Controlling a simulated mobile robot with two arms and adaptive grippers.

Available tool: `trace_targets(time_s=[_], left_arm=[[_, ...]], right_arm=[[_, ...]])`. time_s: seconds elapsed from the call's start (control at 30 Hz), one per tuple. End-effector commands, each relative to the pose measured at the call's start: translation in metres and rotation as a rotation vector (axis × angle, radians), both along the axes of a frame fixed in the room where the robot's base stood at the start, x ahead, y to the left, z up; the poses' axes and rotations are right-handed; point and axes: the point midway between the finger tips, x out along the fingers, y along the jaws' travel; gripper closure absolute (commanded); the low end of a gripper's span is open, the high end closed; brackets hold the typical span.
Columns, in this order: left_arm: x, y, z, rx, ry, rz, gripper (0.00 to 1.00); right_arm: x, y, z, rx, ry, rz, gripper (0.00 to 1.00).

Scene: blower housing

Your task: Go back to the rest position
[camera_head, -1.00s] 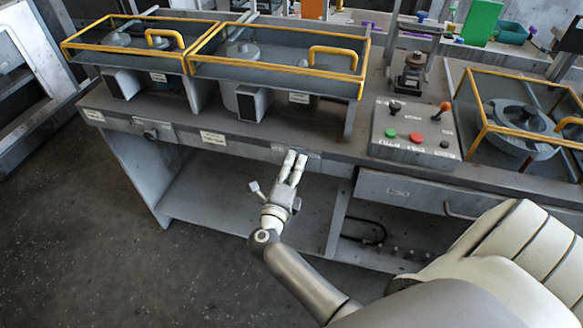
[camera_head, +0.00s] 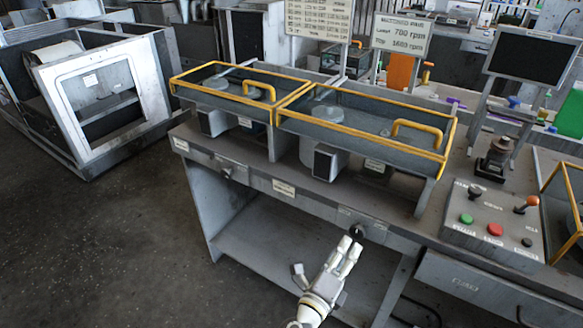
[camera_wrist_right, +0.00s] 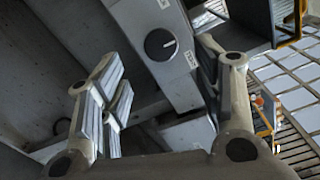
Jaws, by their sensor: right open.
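My right gripper (camera_head: 347,252) is in front of the workbench's front edge, just below a black round knob (camera_head: 357,232). In the right wrist view, the fingers of the right gripper (camera_wrist_right: 162,72) are spread apart with nothing between them. The black knob (camera_wrist_right: 160,44) shows beyond the fingers on a grey panel, apart from them. My left gripper is in neither view.
The grey workbench (camera_head: 300,205) carries two yellow-framed glazed covers (camera_head: 225,82) (camera_head: 365,122) and a control box (camera_head: 490,215) with buttons and a lever. A grey machine (camera_head: 100,90) stands at left. The floor (camera_head: 110,240) in front is clear.

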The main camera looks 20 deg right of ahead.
Motion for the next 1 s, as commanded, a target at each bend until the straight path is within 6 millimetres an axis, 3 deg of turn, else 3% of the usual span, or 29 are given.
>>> trace_targets(time_s=[0.17, 0.27, 0.37, 0.47, 0.57, 0.7, 0.77, 0.9, 1.0], left_arm=[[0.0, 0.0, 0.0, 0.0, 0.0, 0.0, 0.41], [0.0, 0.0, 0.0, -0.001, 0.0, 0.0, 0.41], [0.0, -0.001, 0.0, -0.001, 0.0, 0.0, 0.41], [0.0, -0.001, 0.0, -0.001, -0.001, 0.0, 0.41], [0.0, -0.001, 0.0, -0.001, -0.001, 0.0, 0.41], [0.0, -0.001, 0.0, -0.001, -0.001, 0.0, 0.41], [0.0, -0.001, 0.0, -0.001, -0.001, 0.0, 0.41], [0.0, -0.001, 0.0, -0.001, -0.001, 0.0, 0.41], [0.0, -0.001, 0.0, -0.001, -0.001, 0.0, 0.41]], right_arm=[[0.005, 0.006, -0.01, -0.063, 0.044, 0.054, 0.41], [0.013, 0.024, -0.036, -0.21, 0.151, 0.185, 0.41], [0.016, 0.055, -0.086, -0.42, 0.327, 0.397, 0.41], [0.002, 0.085, -0.155, -0.626, 0.531, 0.634, 0.41], [-0.028, 0.106, -0.223, -0.788, 0.718, 0.848, 0.41], [-0.091, 0.117, -0.309, -0.964, 0.959, 1.125, 0.41], [-0.124, 0.116, -0.342, -1.026, 1.06, 1.24, 0.41], [-0.21, 0.102, -0.406, -1.144, 1.284, 1.505, 0.41], [-0.272, 0.084, -0.439, -1.207, 1.43, 1.681, 0.41]])
